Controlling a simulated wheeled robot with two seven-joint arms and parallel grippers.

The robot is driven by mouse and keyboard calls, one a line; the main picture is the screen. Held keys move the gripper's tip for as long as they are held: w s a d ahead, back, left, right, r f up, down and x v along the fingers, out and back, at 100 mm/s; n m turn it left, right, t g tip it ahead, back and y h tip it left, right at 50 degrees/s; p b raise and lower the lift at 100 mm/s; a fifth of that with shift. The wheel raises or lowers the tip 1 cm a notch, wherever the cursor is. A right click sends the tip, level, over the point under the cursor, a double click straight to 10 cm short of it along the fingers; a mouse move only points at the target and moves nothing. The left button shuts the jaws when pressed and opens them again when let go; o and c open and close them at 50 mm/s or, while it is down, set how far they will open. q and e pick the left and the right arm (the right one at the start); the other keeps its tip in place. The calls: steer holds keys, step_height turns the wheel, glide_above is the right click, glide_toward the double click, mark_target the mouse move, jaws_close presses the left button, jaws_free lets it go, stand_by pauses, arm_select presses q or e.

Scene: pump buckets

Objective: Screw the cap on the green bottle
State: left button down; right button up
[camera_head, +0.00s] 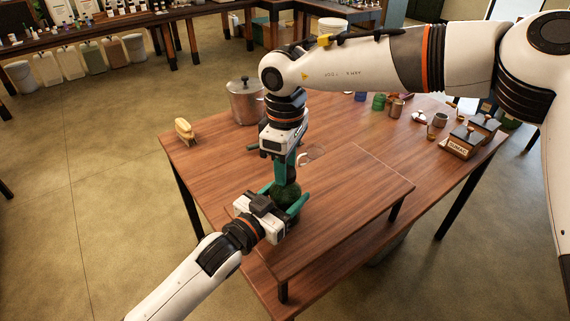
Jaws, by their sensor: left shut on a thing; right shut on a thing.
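The dark green bottle (286,194) stands on the raised wooden board at the middle of the table. My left gripper (284,198) comes in from the lower left, its teal fingers shut around the bottle's body. My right gripper (291,171) points straight down over the bottle, its teal fingers shut at the bottle's top. What they hold looks like a dark cap, but it is mostly hidden by the fingers. I cannot tell how the cap sits on the neck.
The raised board (350,205) has free room to the right of the bottle. A metal pot (245,103) and a yellow brush (184,131) stand at the table's left. Green, blue and copper cans stand at the back. Stamps and a small labelled box (458,148) sit at the right.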

steer(key=o, duration=0.9)
steer(key=shift+r, duration=2.25)
steer(key=shift+c, duration=0.3)
